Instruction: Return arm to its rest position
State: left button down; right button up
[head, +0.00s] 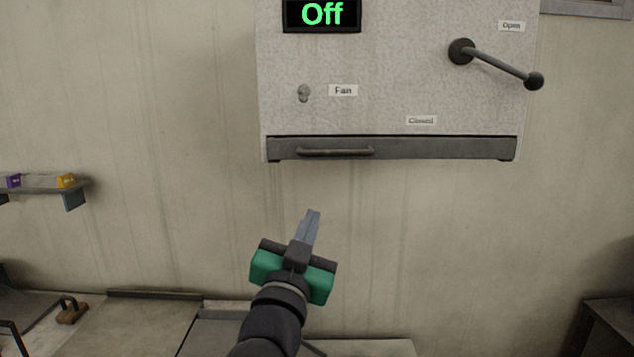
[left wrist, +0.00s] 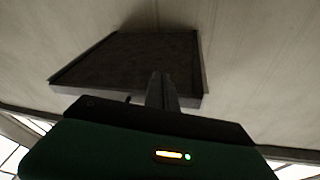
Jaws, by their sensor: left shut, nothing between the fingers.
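My left gripper (head: 311,218) is shut and empty, raised in front of the wall below the wall-mounted control box (head: 400,100). Its fingers point up toward the box's lower edge and look apart from it. In the left wrist view my closed fingers (left wrist: 161,85) stand before the dark underside of a box (left wrist: 125,65). My right gripper is not in view.
The box has a display reading "Off", a fan switch (head: 303,93), and a lever (head: 497,63) between labels "Open" and "Closed". A small shelf (head: 45,184) with purple and yellow items is at left. Low worktops (head: 130,325) line the bottom. A dark table (head: 612,315) stands at lower right.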

pick_arm(q)
jog(key=s+a+f+n+g+y, duration=0.1)
jog(key=a+f+g, duration=0.25)
jog(key=f, duration=0.65)
jog(key=s+a+f+n+g+y, duration=0.1)
jog(key=s+a+f+g, duration=0.2)
jog(key=f, duration=0.7)
jog(key=a+f+g, duration=0.3)
jog(key=a+f, duration=0.2)
jog(key=f, duration=0.5)
jog(key=s+a+f+n+g+y, duration=0.1)
jog(key=s+a+f+g, duration=0.3)
jog(key=s+f, duration=0.4)
jog(key=s+a+f+n+g+y, duration=0.1)
jog(key=s+a+f+n+g, duration=0.2)
jog(key=s+f, duration=0.6)
jog(key=s+a+g, duration=0.1)
jog(key=s, duration=0.1)
jog(key=shift+s+a+f, duration=0.15)
jog(key=shift+s, duration=0.2)
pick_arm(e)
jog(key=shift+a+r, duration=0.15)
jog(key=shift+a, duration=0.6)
pick_arm(q)
jog(key=shift+d+g, duration=0.25)
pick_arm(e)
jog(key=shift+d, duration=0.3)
